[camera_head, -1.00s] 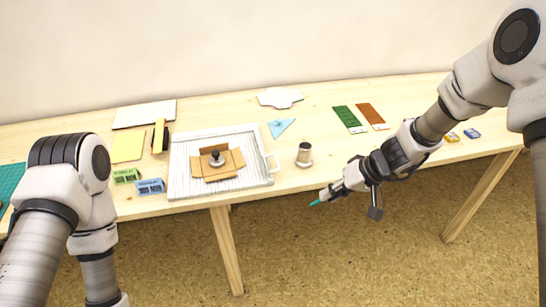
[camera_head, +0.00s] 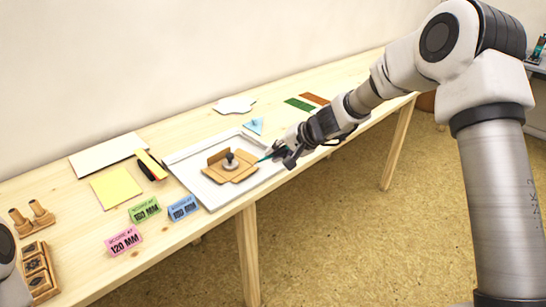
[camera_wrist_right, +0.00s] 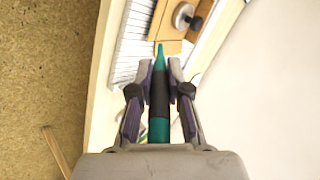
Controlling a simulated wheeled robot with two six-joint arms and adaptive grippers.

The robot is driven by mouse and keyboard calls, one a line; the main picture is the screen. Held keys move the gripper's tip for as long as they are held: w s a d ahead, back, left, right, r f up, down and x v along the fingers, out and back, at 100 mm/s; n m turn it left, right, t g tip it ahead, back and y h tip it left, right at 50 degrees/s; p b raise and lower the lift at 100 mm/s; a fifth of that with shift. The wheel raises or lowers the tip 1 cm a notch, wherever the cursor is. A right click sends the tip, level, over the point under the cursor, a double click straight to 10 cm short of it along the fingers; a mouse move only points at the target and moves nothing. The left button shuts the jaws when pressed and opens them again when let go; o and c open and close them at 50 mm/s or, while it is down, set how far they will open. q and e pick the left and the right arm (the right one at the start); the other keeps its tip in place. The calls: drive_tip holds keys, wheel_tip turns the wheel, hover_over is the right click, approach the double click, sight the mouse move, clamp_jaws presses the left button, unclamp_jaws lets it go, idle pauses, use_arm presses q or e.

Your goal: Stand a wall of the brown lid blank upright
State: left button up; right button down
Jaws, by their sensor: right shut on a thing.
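The brown lid blank (camera_head: 238,173) lies on the white scoring board (camera_head: 208,199), with a dark-knobbed round weight (camera_head: 230,160) on its middle. Its side flaps spread around the weight; how steeply each one stands is hard to tell. My right gripper (camera_head: 279,153) is shut on a teal, dark-gripped pointed tool (camera_head: 265,158) at the board's right side. In the right wrist view, the tool (camera_wrist_right: 159,95) sits between the fingers (camera_wrist_right: 160,78), its tip close to the edge of the blank (camera_wrist_right: 170,47). Whether the tip touches is unclear. My left gripper is out of view.
Pink (camera_head: 124,241), green (camera_head: 145,209) and blue (camera_head: 182,207) label stands are left of the board. A yellow sheet (camera_head: 115,187), a white sheet (camera_head: 107,155) and wooden stamps (camera_head: 38,270) lie farther left. Green (camera_head: 299,104) and brown (camera_head: 315,98) strips lie beyond my right arm.

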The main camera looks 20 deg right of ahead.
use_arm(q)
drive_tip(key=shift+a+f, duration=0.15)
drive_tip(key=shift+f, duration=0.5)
use_arm(e)
drive_tip(key=shift+w+d+r+m+t+h, duration=0.25)
drive_tip(key=shift+w+d+r+m, duration=0.15)
drive_tip(key=shift+w+d+m, duration=0.2)
drive_tip(key=shift+w+d+r+m+t+h, duration=0.15)
drive_tip(key=shift+w+d+r+m+t, duration=0.15)
drive_tip(key=shift+w+d+m, duration=0.25)
